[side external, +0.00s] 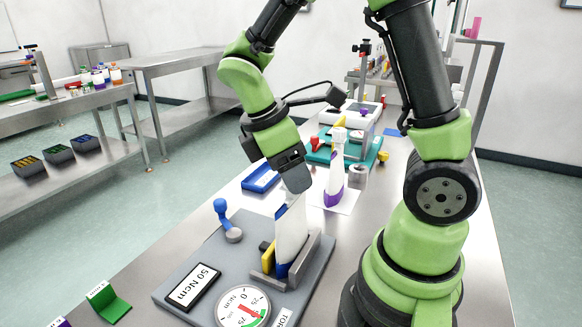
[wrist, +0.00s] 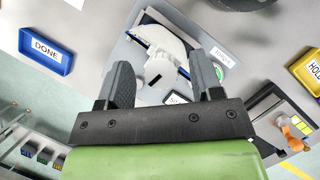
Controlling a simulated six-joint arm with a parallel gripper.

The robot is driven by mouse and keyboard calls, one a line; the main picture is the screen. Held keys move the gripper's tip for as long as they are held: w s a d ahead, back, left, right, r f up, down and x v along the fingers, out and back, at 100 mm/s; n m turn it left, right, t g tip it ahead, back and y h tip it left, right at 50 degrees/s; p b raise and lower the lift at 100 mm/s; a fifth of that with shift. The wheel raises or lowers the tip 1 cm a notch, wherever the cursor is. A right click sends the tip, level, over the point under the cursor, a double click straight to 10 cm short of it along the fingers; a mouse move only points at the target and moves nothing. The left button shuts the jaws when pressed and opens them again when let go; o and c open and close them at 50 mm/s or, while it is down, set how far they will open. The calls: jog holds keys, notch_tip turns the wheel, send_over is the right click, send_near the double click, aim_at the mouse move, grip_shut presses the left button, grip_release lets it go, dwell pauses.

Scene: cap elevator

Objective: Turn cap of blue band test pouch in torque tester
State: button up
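The white pouch with a blue band (side external: 289,238) stands upright in the grey holder of the torque tester (side external: 315,262). My gripper (side external: 292,190) points down at the top of this pouch in the side view. In the wrist view my gripper (wrist: 160,76) has its two grey fingers well apart, with the white pouch (wrist: 165,42) showing beyond and between them. The tester has a round dial (side external: 243,307) and a 50 Ncm plate (side external: 194,288).
A blue-knobbed lever (side external: 222,210) stands on the tester base. A purple-band pouch (side external: 333,187) stands behind on a white sheet. A blue DONE tray (wrist: 45,52) and a yellow HOLD tray (wrist: 306,70) lie to either side. A teal fixture (side external: 345,150) is farther back.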

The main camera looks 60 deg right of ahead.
jog(key=v, duration=1)
dwell(0.5)
jog(key=s+a+r+m+t+y, duration=0.2)
jog(key=s+a+m+t+y, duration=0.2)
jog(key=s+m+t, duration=0.4)
jog(key=m+t+y, duration=0.1)
jog(key=m+t, duration=0.1)
jog(key=m, duration=0.2)
jog(key=shift+s+m, duration=0.3)
jog(key=shift+m, duration=0.1)
